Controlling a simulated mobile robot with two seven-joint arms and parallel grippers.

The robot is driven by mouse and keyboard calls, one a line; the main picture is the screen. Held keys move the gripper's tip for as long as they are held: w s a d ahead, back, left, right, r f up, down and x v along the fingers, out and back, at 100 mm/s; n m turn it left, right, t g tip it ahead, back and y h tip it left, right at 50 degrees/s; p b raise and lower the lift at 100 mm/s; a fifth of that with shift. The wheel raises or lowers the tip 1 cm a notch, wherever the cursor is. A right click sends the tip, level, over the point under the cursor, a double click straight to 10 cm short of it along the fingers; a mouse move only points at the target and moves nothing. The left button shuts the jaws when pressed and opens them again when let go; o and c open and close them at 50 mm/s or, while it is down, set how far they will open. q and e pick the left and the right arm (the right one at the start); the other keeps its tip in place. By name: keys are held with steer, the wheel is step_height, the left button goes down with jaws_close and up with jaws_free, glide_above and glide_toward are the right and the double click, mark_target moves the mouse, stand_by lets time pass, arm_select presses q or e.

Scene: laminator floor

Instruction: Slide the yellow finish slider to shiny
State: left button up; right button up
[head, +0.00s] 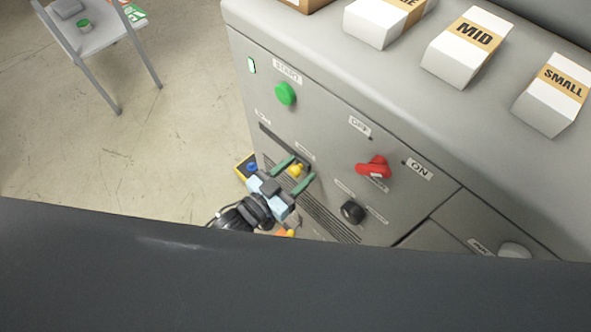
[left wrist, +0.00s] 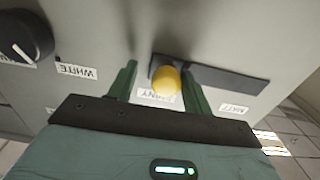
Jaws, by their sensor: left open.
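The yellow finish slider (head: 296,170) is a round knob on the grey machine front. In the left wrist view the slider (left wrist: 166,80) sits at the left end of its dark slot (left wrist: 225,78), above the partly hidden SHINY label (left wrist: 150,95). The MATT label (left wrist: 233,109) is by the other end. My left gripper (head: 304,167) is open, with its green fingers on either side of the knob. In the wrist view the knob is closer to the right finger; I cannot tell whether they touch. My right gripper is not in view.
A green start button (head: 286,94), red switch (head: 374,167) and black knob (head: 352,212) are on the same panel. White boxes (head: 465,47) stand on the machine top. A grey table (head: 95,36) stands at the upper left, with open floor between.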

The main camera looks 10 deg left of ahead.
arm_select(q)
steer(key=v, duration=0.8)
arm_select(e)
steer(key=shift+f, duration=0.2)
arm_select(q)
steer(key=shift+d, duration=0.1)
steer(key=s+a+f+n+g+y+p, duration=0.2)
steer(key=s+a+f+y, duration=0.1)
steer(key=s, duration=0.7)
steer(key=s+a+f+n+g+y+p, duration=0.3)
steer(key=s+a+y, duration=0.3)
steer(key=s, duration=0.5)
steer(key=shift+a+f+n, duration=0.3)
steer(key=shift+a+f, duration=0.2)
steer(key=shift+a, duration=0.65)
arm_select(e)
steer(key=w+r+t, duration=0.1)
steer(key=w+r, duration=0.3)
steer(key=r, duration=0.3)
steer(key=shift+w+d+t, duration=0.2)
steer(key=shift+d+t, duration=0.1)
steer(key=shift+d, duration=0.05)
arm_select(q)
steer(key=shift+s, duration=0.15)
